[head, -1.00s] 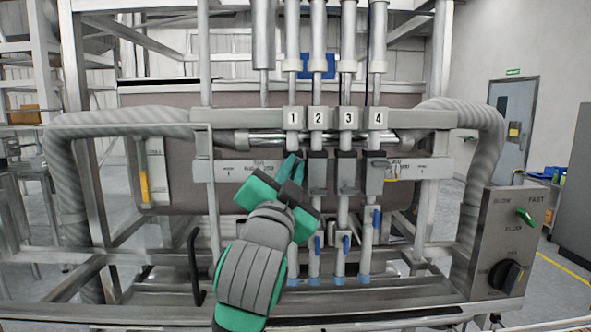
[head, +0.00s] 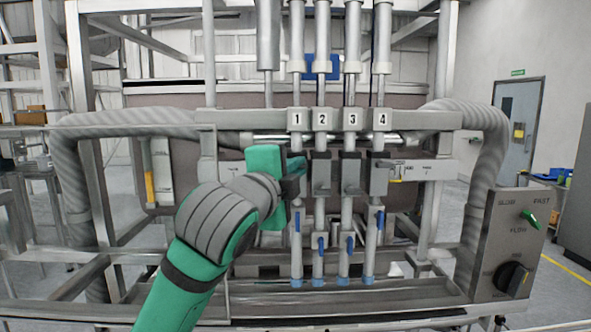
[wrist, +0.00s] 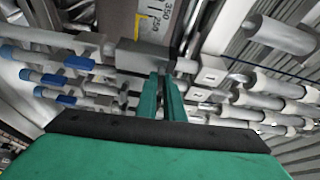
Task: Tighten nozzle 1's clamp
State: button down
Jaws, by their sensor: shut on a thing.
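Nozzle 1 (head: 297,215) is the leftmost upright tube, under the block marked 1 (head: 297,119). Its clamp is largely hidden behind my gripper in the head view; a grey clamp block (wrist: 140,56) shows at the fingertips in the wrist view. My gripper (head: 297,165) reaches in from the left at clamp height. Its two green fingers (wrist: 163,85) are nearly together, shut on the clamp's handle, which they mostly cover. The clamps of nozzle 2 (head: 321,173), nozzle 3 (head: 350,174) and nozzle 4 (head: 379,174) stand to the right.
Nozzle 2's clamp stands close to the right of my fingers. A scale rail (head: 430,170) runs behind the clamps. Blue-handled valves (head: 320,247) sit lower on the nozzles. A control box (head: 505,240) is at the right. A thick hose (head: 75,190) bends down at the left.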

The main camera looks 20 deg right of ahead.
jog(key=shift+d+m, duration=0.1)
jog(key=shift+m, duration=0.5)
jog(key=c, duration=1.9)
grip_release()
jog(key=shift+o, duration=0.2)
jog(key=v, duration=1.1)
jog(key=shift+r, duration=0.25)
jog(key=shift+w, duration=0.15)
